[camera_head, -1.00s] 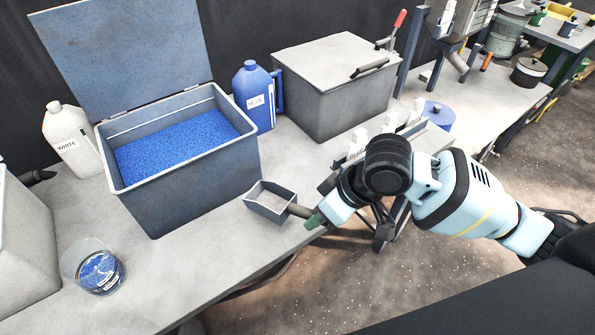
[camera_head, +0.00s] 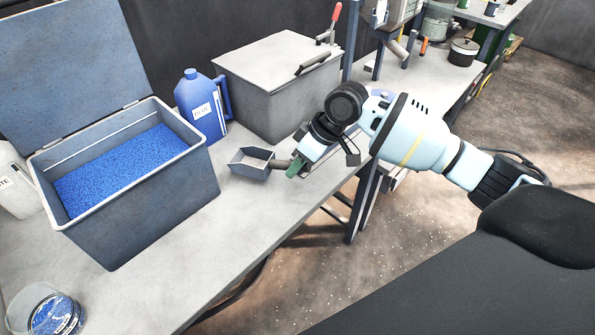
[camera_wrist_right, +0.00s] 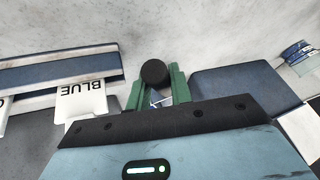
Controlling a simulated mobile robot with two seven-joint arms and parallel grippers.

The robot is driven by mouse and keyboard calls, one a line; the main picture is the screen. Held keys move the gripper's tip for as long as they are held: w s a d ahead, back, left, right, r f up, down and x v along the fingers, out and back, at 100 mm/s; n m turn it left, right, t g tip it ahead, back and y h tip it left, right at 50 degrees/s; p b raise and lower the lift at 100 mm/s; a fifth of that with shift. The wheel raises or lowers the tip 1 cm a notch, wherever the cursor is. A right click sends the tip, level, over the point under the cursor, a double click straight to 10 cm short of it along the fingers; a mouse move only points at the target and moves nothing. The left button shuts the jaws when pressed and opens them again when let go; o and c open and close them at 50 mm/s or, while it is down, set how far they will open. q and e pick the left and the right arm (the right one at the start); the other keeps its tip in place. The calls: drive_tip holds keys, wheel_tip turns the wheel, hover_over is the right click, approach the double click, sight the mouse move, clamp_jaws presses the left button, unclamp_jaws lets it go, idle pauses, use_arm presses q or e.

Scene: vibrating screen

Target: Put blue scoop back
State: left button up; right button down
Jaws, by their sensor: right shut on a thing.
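The blue-grey scoop (camera_head: 249,166) has an open pan facing left and looks empty. My right gripper (camera_head: 295,167) has green fingers shut on the scoop's handle. In the right wrist view the handle's dark round end (camera_wrist_right: 155,73) shows between the green fingers (camera_wrist_right: 156,92). The scoop is over the bench near its front edge, in front of the closed grey bin. I cannot tell whether it touches the bench. A white tag reading BLUE (camera_wrist_right: 83,98) hangs on a blue-grey bar (camera_wrist_right: 40,76) left of the fingers in the wrist view. My left gripper is not in view.
An open bin of blue granules (camera_head: 150,215) stands left of the scoop. A blue jug (camera_head: 200,105) and the closed grey bin (camera_head: 275,60) stand behind. A clear cup with blue granules (camera_head: 45,310) is at lower left. The bench front (camera_head: 215,255) is clear.

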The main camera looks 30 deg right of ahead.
drive_tip(key=shift+w+d, duration=0.2)
drive_tip(key=shift+w, duration=0.05)
drive_tip(key=shift+w+d+f, duration=0.1)
drive_tip(key=shift+f, duration=1.8)
drive_tip(key=c, duration=1.5)
unclamp_jaws()
drive_tip(key=shift+c, duration=0.2)
drive_tip(key=v, duration=1.2)
drive_tip(key=shift+p, duration=0.4)
